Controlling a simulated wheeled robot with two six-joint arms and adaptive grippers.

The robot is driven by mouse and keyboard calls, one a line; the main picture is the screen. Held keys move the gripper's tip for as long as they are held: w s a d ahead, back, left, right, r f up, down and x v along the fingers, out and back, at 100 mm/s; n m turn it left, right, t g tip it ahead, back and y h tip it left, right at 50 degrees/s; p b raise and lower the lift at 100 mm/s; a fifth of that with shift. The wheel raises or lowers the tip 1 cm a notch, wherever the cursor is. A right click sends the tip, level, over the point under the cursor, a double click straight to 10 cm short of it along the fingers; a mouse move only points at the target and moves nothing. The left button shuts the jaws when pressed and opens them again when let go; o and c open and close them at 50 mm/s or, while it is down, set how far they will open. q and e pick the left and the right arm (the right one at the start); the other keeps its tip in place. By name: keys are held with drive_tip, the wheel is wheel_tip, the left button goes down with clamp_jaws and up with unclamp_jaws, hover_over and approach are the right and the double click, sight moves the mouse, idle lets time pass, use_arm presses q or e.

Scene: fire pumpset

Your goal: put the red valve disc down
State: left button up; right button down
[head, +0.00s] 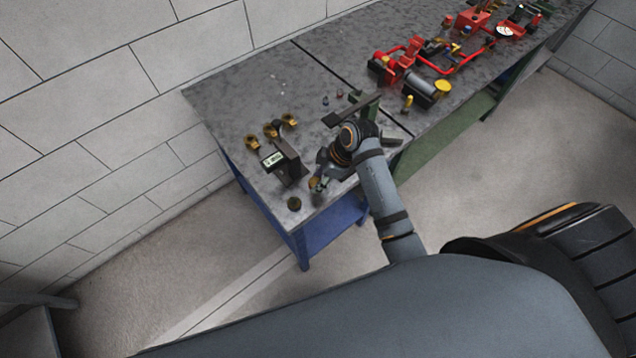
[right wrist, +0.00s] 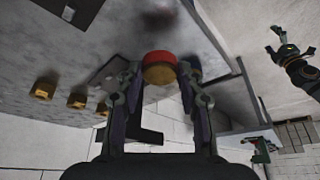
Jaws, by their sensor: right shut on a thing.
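The red valve disc (right wrist: 159,66) shows in the right wrist view, with a red upper part and a brass-coloured lower part. My right gripper (right wrist: 158,75) is shut on it, one finger on each side. In the head view my right gripper (head: 318,183) is over the near left end of the grey workbench (head: 225,95). The disc is hard to make out there. Whether it touches the bench I cannot tell. My left gripper (right wrist: 277,40) shows at the upper right of the right wrist view, with its fingers apart, away from the disc.
A dark box with a lit display (head: 285,160) stands left of my right gripper. Several brass fittings (head: 271,130) lie behind it. A small dark round part (head: 294,204) sits near the bench's front edge. Red pipework (head: 412,55) fills the far bench part.

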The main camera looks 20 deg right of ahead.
drive_tip(key=f, duration=0.1)
drive_tip(key=f+p, duration=0.1)
drive_tip(key=f, duration=0.1)
drive_tip(key=shift+w+a+f, duration=0.15)
drive_tip(key=shift+a, duration=0.05)
drive_tip(key=shift+f, duration=0.15)
drive_tip(key=shift+f, duration=0.1)
drive_tip(key=c, duration=0.8)
unclamp_jaws()
drive_tip(key=shift+c, duration=0.2)
drive_tip(key=b+v, duration=0.1)
drive_tip(key=v, duration=1.1)
